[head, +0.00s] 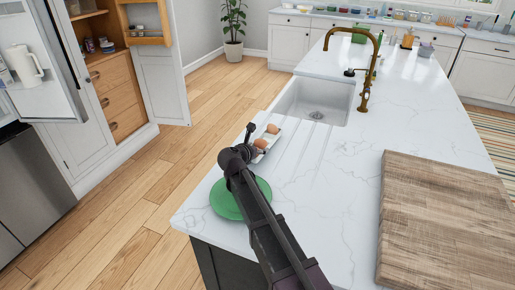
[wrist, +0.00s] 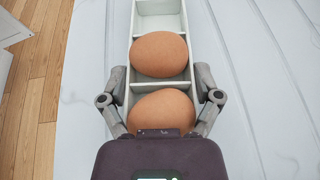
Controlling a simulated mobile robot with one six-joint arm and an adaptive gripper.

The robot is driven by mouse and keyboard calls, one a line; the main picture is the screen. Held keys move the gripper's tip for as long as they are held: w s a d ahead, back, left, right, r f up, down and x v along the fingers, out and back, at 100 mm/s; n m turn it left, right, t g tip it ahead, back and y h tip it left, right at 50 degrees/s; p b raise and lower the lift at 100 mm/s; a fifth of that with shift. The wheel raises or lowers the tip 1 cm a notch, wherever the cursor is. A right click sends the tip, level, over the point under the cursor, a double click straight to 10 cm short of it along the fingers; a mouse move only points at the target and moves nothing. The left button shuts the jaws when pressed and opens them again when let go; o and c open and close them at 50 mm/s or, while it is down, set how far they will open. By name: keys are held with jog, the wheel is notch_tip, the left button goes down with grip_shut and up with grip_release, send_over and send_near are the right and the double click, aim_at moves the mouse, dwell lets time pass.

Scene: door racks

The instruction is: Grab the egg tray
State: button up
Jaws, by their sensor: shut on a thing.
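The egg tray (wrist: 119,78) is a narrow white tray with divided compartments, holding brown eggs. In the wrist view, one egg (wrist: 159,54) sits in a middle compartment and another egg (wrist: 161,110) sits nearest me, partly hidden by my gripper body. The far compartment in view is empty. My gripper (wrist: 160,98) has its fingers against the two sides of the tray, shut on it. In the head view, the tray (head: 258,157) is on or just over the counter left of the sink, partly hidden by my gripper (head: 249,143); I cannot tell whether it is lifted.
A green round plate (head: 226,205) lies under my arm near the counter's left corner. The sink (head: 318,99) with a brass faucet (head: 365,85) is beyond. A wooden board (head: 447,220) covers the right side. The counter between is clear. An open fridge door (head: 35,62) stands at left.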

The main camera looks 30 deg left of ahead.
jog(key=shift+r+p, duration=1.15)
jog(key=shift+r, duration=0.25)
jog(key=s, duration=0.5)
jog(key=s+a+r+p, duration=0.1)
jog(key=s, duration=1)
jog(key=shift+a+r, duration=0.2)
